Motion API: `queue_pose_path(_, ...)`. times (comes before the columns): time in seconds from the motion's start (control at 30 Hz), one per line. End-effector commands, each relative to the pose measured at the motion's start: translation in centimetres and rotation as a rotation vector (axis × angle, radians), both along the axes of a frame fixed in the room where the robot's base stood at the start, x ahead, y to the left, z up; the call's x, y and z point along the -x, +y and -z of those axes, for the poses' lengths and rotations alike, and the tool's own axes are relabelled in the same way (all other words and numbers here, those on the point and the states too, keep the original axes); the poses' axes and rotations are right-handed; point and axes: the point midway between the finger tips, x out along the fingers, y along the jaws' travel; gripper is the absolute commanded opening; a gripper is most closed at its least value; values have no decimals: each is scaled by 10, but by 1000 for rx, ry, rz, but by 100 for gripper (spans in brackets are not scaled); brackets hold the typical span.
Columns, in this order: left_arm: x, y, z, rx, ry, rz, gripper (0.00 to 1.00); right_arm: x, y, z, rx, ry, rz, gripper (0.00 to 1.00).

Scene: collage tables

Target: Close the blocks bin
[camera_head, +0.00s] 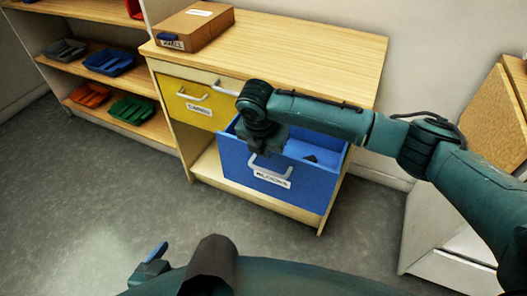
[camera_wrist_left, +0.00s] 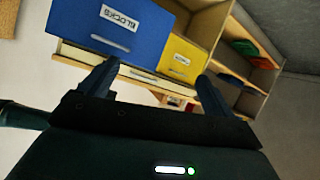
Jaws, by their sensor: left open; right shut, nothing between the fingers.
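The blue blocks bin (camera_head: 308,191) is pulled out of the wooden cabinet, with its open top showing. Its front carries a "BLOCKS" label and a pale handle (camera_head: 270,170). My right gripper (camera_head: 266,150) is shut and empty at the top of the bin's front, just above the handle; I cannot tell whether it touches. My left gripper (camera_head: 153,258) is low at the bottom left, away from the bin. In the left wrist view its fingers (camera_wrist_left: 153,88) are spread and empty, with the blue bin (camera_wrist_left: 145,30) upside down beyond them.
The yellow bin (camera_head: 178,105) sits in the cabinet beside the blue one. A brown box (camera_head: 195,25) lies on the cabinet top (camera_head: 300,50). A shelf (camera_head: 85,60) with coloured trays stands at the left, a white unit (camera_head: 450,235) at the right. The floor in front is clear.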

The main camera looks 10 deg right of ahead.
Motion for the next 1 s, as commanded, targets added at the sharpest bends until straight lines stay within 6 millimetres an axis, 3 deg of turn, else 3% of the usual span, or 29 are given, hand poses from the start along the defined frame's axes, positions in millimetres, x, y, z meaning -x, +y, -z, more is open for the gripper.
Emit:
queue_pose_path(0.2,2,0,7,2,1,-1,90,-8,-6,43,0,1,2,0)
queue_pose_path(0.4,5,2,8,0,-7,-7,90,-14,-9,68,-1,-1,3,0)
queue_pose_path(0.7,2,4,-1,3,-33,-12,90,-16,-10,77,-3,-2,1,0)
queue_pose_path(1.0,2,5,5,0,-32,-13,90,-25,-16,78,-2,-4,5,0)
